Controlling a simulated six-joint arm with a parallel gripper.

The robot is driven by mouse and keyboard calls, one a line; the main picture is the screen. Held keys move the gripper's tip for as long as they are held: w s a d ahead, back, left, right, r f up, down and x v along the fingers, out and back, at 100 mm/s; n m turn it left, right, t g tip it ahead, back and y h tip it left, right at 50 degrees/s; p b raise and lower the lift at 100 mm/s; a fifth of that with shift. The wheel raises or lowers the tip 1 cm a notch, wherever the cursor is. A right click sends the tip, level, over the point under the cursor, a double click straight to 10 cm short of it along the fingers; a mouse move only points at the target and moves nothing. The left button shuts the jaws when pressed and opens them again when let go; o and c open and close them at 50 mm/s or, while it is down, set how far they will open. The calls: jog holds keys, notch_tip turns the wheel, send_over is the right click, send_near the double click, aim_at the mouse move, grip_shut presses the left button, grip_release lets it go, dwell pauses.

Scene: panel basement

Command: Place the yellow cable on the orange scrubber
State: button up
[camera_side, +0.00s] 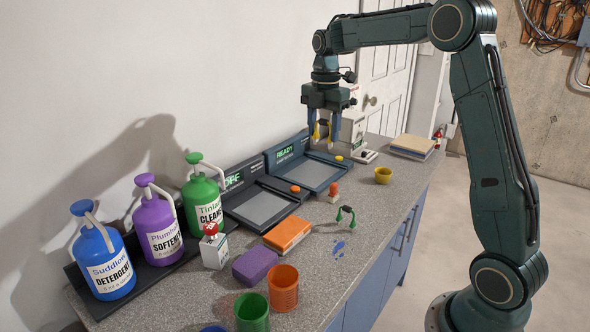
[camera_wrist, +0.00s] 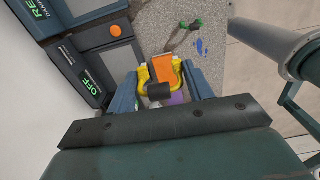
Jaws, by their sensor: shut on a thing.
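The yellow cable (camera_wrist: 146,77) is a short bent piece with a dark middle part. It sits between the two fingers of my gripper (camera_wrist: 160,82) in the wrist view. In the side view my gripper (camera_side: 322,138) points down, high above the counter near the two display trays, and a bit of the cable (camera_side: 317,131) shows between its fingers. The orange scrubber (camera_side: 287,234) is a flat block lying on the counter, in front of the left tray and well below my gripper. In the wrist view the scrubber (camera_wrist: 163,66) shows beyond the cable, which partly hides it.
A purple sponge (camera_side: 255,266) lies beside the scrubber. A green cable (camera_side: 345,215) and a blue spill (camera_side: 339,248) are to its right. A white box (camera_side: 214,251) and several large bottles (camera_side: 156,228) stand to its left. Green (camera_side: 252,313) and orange (camera_side: 284,288) cups stand in front.

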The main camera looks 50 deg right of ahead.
jog(key=w+a+r, duration=0.1)
jog(key=a, duration=1.2)
jog(key=shift+r, duration=0.2)
jog(key=shift+w+a+f, duration=0.1)
send_over(288, 229)
notch_tip(288, 229, down, 16)
jog(key=shift+a+r, duration=0.1)
jog(key=shift+r, duration=0.1)
jog(key=shift+f, duration=0.1)
jog(key=shift+f, duration=2.05)
jog(key=shift+f, duration=0.1)
jog(key=o, duration=1)
jog(key=shift+c, duration=0.2)
